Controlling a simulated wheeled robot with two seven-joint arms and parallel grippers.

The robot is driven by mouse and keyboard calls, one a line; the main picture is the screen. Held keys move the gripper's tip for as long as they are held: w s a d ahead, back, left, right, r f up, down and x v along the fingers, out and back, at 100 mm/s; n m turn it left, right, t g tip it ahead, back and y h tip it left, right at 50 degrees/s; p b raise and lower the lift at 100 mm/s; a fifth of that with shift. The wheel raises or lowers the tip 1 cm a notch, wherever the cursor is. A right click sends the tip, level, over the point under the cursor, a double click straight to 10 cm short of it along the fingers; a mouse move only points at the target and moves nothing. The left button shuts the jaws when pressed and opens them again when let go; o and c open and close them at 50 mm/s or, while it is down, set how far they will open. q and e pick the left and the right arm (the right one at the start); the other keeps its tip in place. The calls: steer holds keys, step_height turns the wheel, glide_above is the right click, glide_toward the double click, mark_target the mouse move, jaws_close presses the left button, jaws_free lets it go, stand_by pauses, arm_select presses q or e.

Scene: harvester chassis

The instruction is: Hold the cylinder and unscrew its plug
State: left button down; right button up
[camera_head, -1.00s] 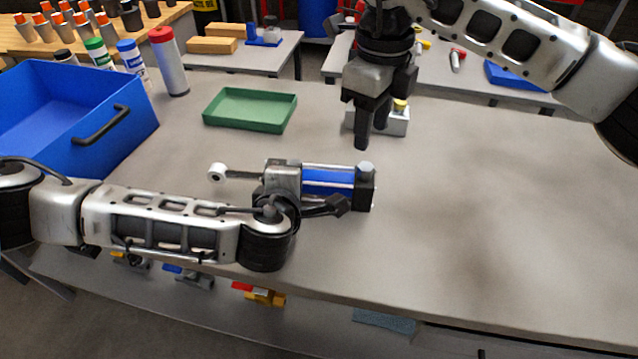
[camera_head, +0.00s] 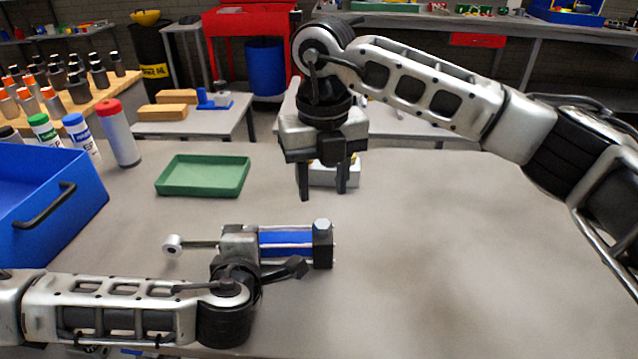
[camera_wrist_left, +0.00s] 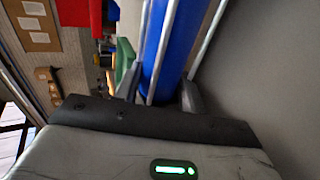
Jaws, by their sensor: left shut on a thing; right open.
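The cylinder (camera_head: 285,241) has a blue body, a black end block and a silver rod pointing left; it lies level at the table's front. Its plug (camera_head: 321,226) is a silver hex head on top of the black end block. My left gripper (camera_wrist_left: 162,92) is shut on the cylinder, with a finger on each side of the blue body; in the head view its fingers are mostly hidden. My right gripper (camera_head: 323,193) points down above the plug, open and empty, with a visible gap between its fingertips and the plug.
A green tray (camera_head: 203,176) lies behind the cylinder. A blue bin (camera_head: 45,200) stands at the left, with several bottles behind it. A light grey box (camera_head: 337,176) is partly hidden behind my right gripper. The table (camera_head: 460,250) is clear at the right.

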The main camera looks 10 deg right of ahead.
mark_target(323, 223)
steer(key=m, duration=2.1)
steer(key=shift+f+m, duration=0.1)
steer(key=shift+m, duration=0.3)
steer(key=shift+f, duration=3.9)
